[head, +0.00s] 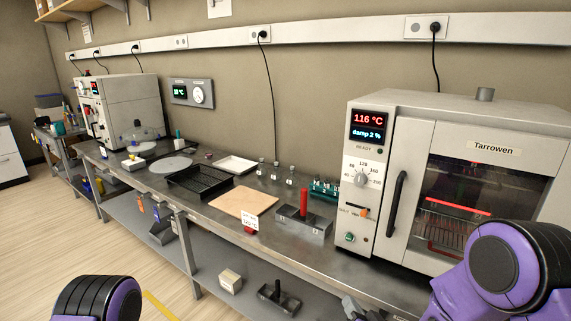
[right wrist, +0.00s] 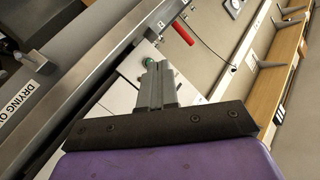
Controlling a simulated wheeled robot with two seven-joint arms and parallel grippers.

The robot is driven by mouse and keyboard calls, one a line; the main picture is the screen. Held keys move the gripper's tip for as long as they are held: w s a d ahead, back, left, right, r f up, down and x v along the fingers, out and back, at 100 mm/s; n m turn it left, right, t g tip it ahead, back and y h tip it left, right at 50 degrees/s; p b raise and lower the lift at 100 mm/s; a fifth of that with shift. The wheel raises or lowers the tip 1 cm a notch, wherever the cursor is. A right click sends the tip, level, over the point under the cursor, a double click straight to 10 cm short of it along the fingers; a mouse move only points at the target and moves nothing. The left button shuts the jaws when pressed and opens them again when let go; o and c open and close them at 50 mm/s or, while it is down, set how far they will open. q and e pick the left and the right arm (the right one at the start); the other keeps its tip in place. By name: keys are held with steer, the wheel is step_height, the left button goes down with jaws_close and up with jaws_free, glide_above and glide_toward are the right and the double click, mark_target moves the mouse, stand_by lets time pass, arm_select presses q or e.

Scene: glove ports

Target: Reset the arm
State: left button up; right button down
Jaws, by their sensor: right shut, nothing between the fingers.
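My right arm (head: 500,265), purple and black, comes in at the lower right of the head view, in front of the oven. The grey tips of my right gripper (head: 352,306) show at the bottom edge, low by the bench front. In the right wrist view the two grey fingers of my right gripper (right wrist: 158,68) are pressed together with nothing between them. My left arm (head: 98,298) shows only as a purple and black link at the bottom left; its gripper is out of view.
The oven (head: 404,155), reading 116 °C, stands on the bench's right. A red-handled block (head: 303,222), tan board (head: 245,203) and black tray (head: 200,182) lie left of it. The lower shelf holds a white box (head: 230,281) and dark fixture (head: 279,298). Floor at left is open.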

steer(key=s+d+f+m+g+h, duration=0.1)
steer(key=s+d+f+g+h, duration=0.1)
steer(key=s+d+f+g, duration=0.4)
steer(key=s+d+f+g+h, duration=0.1)
steer(key=s+d+f+h, duration=0.15)
steer(key=s+f, duration=0.65)
steer(key=s+d+f+g+h, duration=0.1)
steer(key=s+d+f+g, duration=0.1)
steer(key=s, duration=0.7)
steer(key=s+d+f+g+h, duration=0.1)
steer(key=s+d+f+g, duration=0.2)
steer(key=s, duration=0.6)
steer(key=shift+d+f+m, duration=0.25)
steer(key=shift+f+m, duration=0.15)
steer(key=shift+f, duration=0.1)
